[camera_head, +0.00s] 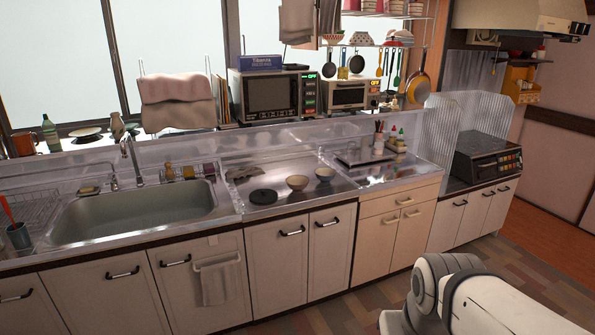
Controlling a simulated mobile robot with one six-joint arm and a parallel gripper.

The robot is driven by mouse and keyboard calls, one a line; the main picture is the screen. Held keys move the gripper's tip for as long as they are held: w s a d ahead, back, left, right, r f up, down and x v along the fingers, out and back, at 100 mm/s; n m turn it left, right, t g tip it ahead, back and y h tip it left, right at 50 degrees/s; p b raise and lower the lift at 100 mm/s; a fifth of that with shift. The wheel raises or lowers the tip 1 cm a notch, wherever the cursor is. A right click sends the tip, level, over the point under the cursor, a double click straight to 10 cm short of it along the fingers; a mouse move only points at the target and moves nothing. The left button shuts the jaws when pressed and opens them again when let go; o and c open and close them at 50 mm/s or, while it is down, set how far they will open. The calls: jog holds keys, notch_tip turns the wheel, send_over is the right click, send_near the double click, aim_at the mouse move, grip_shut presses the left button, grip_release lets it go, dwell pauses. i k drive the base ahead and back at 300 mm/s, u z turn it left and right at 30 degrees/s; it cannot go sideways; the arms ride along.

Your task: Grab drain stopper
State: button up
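A black, flat round piece that looks like the drain stopper (263,197) lies on the metal counter, just right of the sink. It sits left of a tan bowl and is in plain view, with nothing over it. Part of my white arm shows at the lower right, well away from the counter. My gripper is not in view.
The steel sink (140,211) is left of the black piece. A tan bowl (297,183) and a dark bowl (325,174) stand to its right. A microwave (272,95) is behind. Cabinets with handles (292,258) line the front, above open wooden floor (360,312).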

aim_at(259, 195)
jog(key=u, duration=0.25)
jog(key=i, duration=1.65)
jog(key=u, duration=0.4)
jog(key=i, duration=1.15)
jog(key=u, duration=0.2)
